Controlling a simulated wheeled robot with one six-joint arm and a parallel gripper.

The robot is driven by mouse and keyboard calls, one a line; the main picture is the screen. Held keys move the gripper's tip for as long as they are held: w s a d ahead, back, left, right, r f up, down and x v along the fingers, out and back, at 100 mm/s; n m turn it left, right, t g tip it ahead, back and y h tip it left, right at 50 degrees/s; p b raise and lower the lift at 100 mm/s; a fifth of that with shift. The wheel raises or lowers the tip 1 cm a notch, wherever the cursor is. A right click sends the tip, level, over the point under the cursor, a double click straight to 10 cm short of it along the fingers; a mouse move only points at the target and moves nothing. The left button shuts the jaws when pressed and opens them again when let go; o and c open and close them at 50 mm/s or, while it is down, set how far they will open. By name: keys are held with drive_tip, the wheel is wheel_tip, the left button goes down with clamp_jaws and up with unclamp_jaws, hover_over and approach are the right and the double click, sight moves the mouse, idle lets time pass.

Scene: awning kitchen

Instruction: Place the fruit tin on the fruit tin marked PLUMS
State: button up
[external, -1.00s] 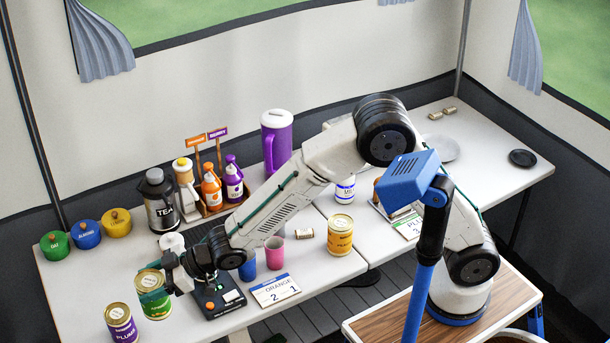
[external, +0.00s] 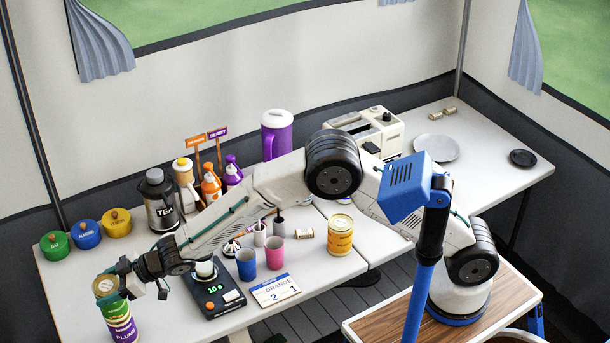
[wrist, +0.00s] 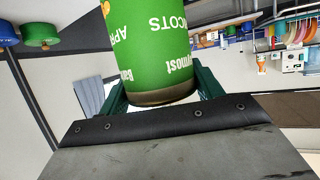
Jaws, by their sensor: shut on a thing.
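My gripper (external: 112,283) is shut on a green fruit tin (external: 118,310) with a gold lid, at the front left of the table. In the wrist view the green tin (wrist: 155,40) reads APRICOTS upside down and sits between the dark green fingers. The purple fruit tin marked PLUMS (external: 125,335) stands directly below the green tin in the external view, its upper part hidden. I cannot tell whether the two tins touch or a small gap remains.
A black scale (external: 221,302) bearing a white cup stands right of my gripper, near a blue cup (external: 245,266) and a pink cup (external: 275,253). Green, blue and yellow lidded pots (external: 86,234) stand behind. A yellow tin (external: 339,236) stands farther right.

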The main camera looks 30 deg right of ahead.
drive_tip(key=o, duration=1.3)
drive_tip(key=shift+f, duration=0.1)
drive_tip(key=shift+d+r, duration=0.25)
drive_tip(key=shift+r, duration=0.05)
drive_tip(key=v, duration=1.1)
drive_tip(key=shift+s+d, duration=0.1)
drive_tip(key=shift+d, duration=0.15)
